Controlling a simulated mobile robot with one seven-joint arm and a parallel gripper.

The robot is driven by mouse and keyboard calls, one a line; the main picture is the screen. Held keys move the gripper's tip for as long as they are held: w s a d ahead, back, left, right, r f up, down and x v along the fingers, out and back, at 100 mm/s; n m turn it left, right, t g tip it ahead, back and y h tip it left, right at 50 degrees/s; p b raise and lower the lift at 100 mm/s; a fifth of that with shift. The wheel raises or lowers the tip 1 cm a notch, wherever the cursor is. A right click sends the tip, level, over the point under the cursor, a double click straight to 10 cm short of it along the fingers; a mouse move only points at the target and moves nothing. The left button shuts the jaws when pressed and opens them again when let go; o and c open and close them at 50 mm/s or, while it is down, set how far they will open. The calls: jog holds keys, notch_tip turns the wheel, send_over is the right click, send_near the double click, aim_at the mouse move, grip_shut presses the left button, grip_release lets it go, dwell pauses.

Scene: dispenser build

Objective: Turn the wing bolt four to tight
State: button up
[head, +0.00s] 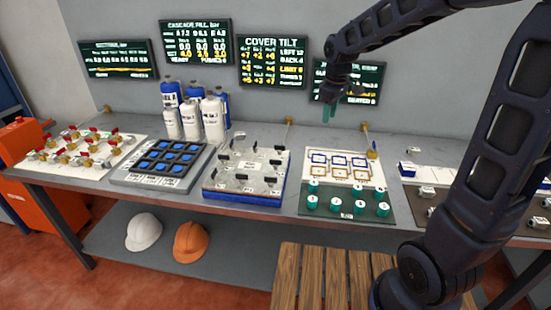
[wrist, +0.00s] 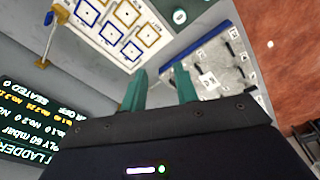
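The wing bolts are several black winged heads, one of them (head: 240,186), around the pale clear cover (head: 250,165) on a blue base (head: 240,198) at the table's middle. Small white tags sit by them, too small to read, so I cannot tell which is number four. The cover also shows at the upper right of the wrist view (wrist: 208,62), partly hidden by a finger. My gripper (head: 327,115) is in the air behind and to the right of the cover, near the wall screens. Its two teal fingers are apart with nothing between them in the wrist view (wrist: 161,76).
A board with blue and yellow outlined squares (head: 338,160) and a green tray of teal knobs (head: 345,207) lie right of the cover. A blue-button panel (head: 125,174) is left. Bottles (head: 190,122) stand behind. The "COVER TILT" screen (head: 272,62) hangs above.

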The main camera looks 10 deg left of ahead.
aim_at(275, 164)
jog(key=w+a+f+n+g, duration=0.1)
jog(key=a+f+n, duration=0.3)
jog(key=a, duration=0.5)
jog(key=a+f+n, duration=0.2)
jog(key=a+f, duration=0.4)
jog(key=a, duration=0.3)
jog(key=shift+h, duration=0.3)
notch_tip(275, 164, down, 11)
jog(key=shift+r, duration=0.1)
grip_shut()
